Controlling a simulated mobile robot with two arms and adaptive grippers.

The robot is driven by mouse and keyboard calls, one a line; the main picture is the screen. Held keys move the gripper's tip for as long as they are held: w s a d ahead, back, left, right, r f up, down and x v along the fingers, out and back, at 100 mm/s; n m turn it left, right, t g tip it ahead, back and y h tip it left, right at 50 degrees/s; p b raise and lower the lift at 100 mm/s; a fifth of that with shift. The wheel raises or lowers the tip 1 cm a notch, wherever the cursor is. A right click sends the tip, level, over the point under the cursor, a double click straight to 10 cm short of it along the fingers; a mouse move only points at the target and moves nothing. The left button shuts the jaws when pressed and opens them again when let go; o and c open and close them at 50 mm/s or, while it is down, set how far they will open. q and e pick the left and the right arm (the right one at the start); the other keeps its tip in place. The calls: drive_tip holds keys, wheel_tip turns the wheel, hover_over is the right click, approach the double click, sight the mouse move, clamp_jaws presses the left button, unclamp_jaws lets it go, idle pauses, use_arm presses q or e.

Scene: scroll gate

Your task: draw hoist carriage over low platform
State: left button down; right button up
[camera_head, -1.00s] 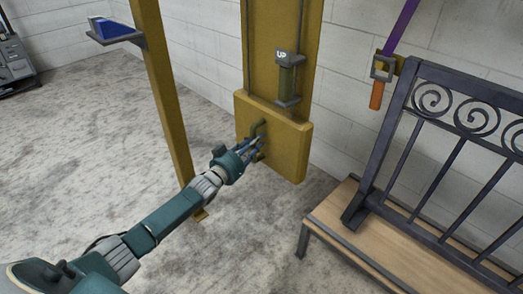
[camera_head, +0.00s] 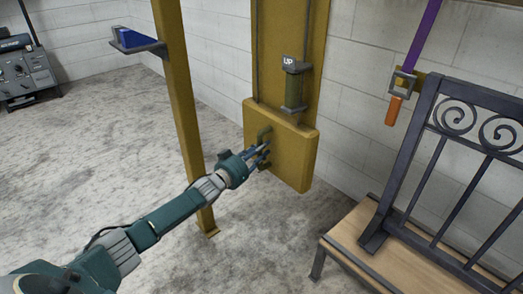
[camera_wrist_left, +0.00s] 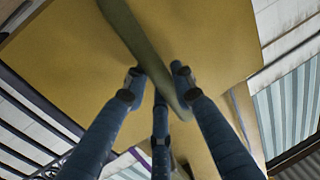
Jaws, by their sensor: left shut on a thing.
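The hoist carriage appears to be the thick yellow block (camera_head: 299,158) low on a yellow upright panel by the wall. It has an olive bar handle on its front, which also shows in the left wrist view (camera_wrist_left: 133,35). My left gripper (camera_head: 264,158) is shut on this handle; in the wrist view its blue fingers (camera_wrist_left: 160,88) close around the bar's lower end. An olive cylinder marked UP (camera_head: 294,86) sits in a grey bracket just above the block. I cannot tell which thing is the low platform. My right gripper is not in view.
A yellow post (camera_head: 184,120) stands left of the block, with a grey shelf (camera_head: 150,48) holding a blue piece. A bench with wooden seat (camera_head: 350,228) stands at the right. A purple strap with orange end (camera_head: 394,110) hangs on the wall. Grey floor is open at left.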

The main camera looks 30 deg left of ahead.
use_arm(q)
drive_tip(key=c, duration=1.7)
unclamp_jaws()
drive_tip(key=shift+a+f, duration=0.1)
drive_tip(key=shift+a, duration=0.05)
drive_tip(key=shift+o, duration=1.3)
drive_tip(key=shift+a, duration=0.1)
drive_tip(key=s+a, duration=0.2)
drive_tip(key=s, duration=0.9)
drive_tip(key=shift+s, duration=0.4)
drive_tip(key=shift+d, duration=0.1)
